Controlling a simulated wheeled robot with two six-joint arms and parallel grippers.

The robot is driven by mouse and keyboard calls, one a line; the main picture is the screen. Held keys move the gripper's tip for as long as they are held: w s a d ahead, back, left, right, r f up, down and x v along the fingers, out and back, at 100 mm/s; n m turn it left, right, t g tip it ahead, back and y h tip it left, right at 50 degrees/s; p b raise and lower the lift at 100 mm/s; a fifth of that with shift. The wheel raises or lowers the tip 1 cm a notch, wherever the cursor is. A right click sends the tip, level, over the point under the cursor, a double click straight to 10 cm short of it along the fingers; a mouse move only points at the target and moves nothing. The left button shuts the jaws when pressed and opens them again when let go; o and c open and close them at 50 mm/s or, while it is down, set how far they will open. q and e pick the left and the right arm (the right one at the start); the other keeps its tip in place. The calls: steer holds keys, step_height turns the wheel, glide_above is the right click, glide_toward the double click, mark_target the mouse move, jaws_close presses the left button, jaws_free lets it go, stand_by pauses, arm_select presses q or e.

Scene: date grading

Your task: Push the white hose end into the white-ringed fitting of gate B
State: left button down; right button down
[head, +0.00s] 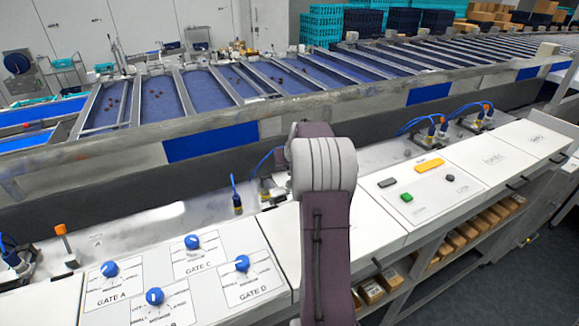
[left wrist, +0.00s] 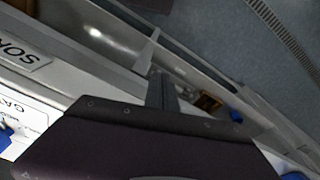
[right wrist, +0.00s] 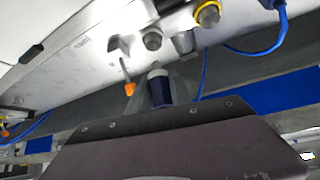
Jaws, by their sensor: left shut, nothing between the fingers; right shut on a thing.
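In the right wrist view my right gripper (right wrist: 163,92) is shut on the hose end (right wrist: 160,86), a dark blue cylinder with a whitish band at its tip. In the head view my right arm hides the fingers and the hose end. A round grey fitting (right wrist: 152,38) is on the metal panel beyond the tip, apart from it in the picture; I cannot tell whether its ring is white. My left gripper (left wrist: 161,90) is shut and empty in the left wrist view. It is not in the head view.
The head view shows the gate knob panel (head: 205,255), a button panel (head: 425,190), and sorting lanes behind a long rail (head: 290,105).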

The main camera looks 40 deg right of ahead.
steer(key=shift+f+b, duration=1.05)
steer(key=shift+f, duration=0.1)
steer(key=shift+a+f+b, duration=0.1)
steer(key=shift+f+b, duration=1.25)
steer(key=shift+b, duration=0.05)
stand_by(1.6)
steer(key=c, duration=2.1)
jaws_free()
steer(key=shift+c, duration=0.2)
steer(key=shift+s+f, duration=0.1)
steer(key=o, duration=1.4)
